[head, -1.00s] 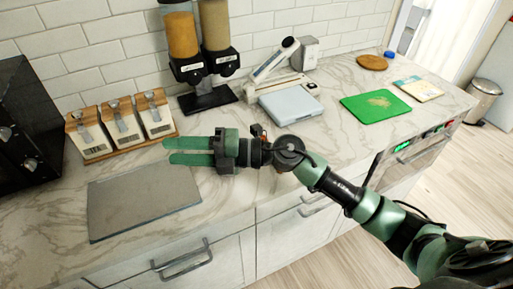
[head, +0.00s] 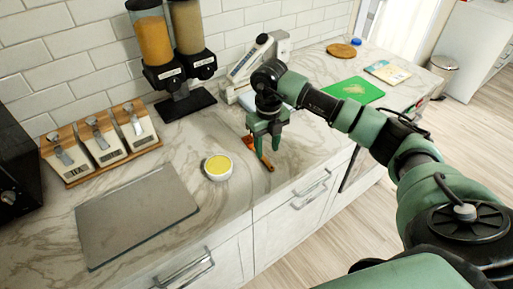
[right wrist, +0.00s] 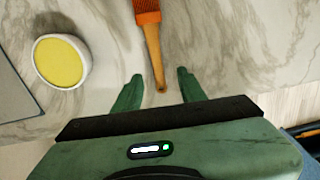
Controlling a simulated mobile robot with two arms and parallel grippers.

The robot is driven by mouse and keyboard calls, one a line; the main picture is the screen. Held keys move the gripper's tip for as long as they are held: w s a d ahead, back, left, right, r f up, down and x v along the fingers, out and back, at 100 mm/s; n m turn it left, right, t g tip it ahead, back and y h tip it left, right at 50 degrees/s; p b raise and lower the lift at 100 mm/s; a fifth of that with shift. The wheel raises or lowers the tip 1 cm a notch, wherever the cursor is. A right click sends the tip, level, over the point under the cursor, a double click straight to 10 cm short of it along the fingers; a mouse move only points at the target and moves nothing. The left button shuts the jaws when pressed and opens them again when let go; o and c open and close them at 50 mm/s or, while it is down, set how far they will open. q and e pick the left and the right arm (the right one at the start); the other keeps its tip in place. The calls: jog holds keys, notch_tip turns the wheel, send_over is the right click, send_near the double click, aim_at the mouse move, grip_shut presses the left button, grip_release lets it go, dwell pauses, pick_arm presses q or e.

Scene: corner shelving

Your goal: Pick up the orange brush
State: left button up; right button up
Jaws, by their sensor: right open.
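The orange brush (right wrist: 147,14) lies on the marble counter, its wooden handle (right wrist: 154,60) pointing toward my right gripper in the right wrist view. In the head view the brush (head: 266,160) shows under and beside my right gripper (head: 267,147), which points down over it and hides part of it. In the right wrist view my right gripper (right wrist: 157,92) is open, with the end of the brush handle between its two fingertips in the picture. I cannot tell how high the fingers are above the counter. My left gripper is not in view.
A white bowl with yellow contents (head: 218,167) stands left of the brush. A grey board (head: 135,215) lies farther left, with a canister rack (head: 102,145) behind it. Food dispensers (head: 178,60) stand at the back, and a green board (head: 350,90) lies to the right.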

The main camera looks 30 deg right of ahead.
aim_at(265, 159)
jog(key=shift+w+a+f+p, duration=0.15)
jog(key=shift+f+p, duration=0.4)
jog(key=shift+f, duration=1.35)
jog(key=shift+f, duration=0.1)
grip_shut()
